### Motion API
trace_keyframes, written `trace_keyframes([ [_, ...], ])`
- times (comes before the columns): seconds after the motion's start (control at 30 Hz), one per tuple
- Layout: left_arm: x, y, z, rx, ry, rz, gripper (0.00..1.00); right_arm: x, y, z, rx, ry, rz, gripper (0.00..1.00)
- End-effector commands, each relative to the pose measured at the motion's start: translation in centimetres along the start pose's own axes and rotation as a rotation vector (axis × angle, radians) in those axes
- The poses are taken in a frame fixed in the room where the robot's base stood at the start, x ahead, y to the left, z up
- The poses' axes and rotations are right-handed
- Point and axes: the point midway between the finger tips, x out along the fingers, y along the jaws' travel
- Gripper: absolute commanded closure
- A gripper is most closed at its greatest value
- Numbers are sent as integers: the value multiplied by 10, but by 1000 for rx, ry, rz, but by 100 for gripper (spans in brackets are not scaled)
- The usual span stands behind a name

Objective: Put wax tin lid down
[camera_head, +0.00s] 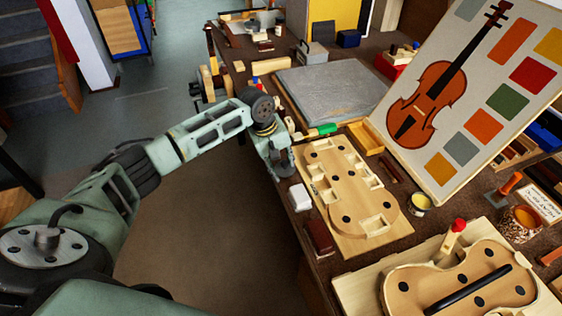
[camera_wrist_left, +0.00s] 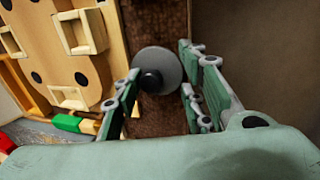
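The wax tin lid, a round grey disc with a dark knob, (camera_wrist_left: 170,62) shows in the left wrist view, knob toward the camera, over the brown bench top. My left gripper (camera_wrist_left: 160,82) has its fingers spread on either side of the lid, with a clear gap around the knob. Whether a fingertip touches the rim I cannot tell. In the head view my left gripper (camera_head: 282,170) points down at the bench's near left edge, and I cannot make out the lid there. An open round tin with yellow content (camera_head: 421,203) stands to the right. My right gripper is not in view.
A wooden violin mould (camera_head: 350,190) lies just right of my left gripper. A white block (camera_head: 300,197) and a dark red-brown block (camera_head: 319,238) are near the bench edge. A green-handled tool (camera_head: 322,131) and a grey slab (camera_head: 330,90) are behind.

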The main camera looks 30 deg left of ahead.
Motion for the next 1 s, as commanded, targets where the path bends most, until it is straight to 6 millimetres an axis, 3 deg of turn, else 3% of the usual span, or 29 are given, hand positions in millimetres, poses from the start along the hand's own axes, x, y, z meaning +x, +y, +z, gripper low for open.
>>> trace_keyframes([
  [0.17, 0, 0, 0, 0, 1, -1, 46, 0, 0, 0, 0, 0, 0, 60],
  [0.57, -6, 2, -2, 1, 4, 2, 46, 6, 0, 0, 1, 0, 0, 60],
  [1.0, -98, 4, -1, 1, 3, 2, 46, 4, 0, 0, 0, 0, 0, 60],
])
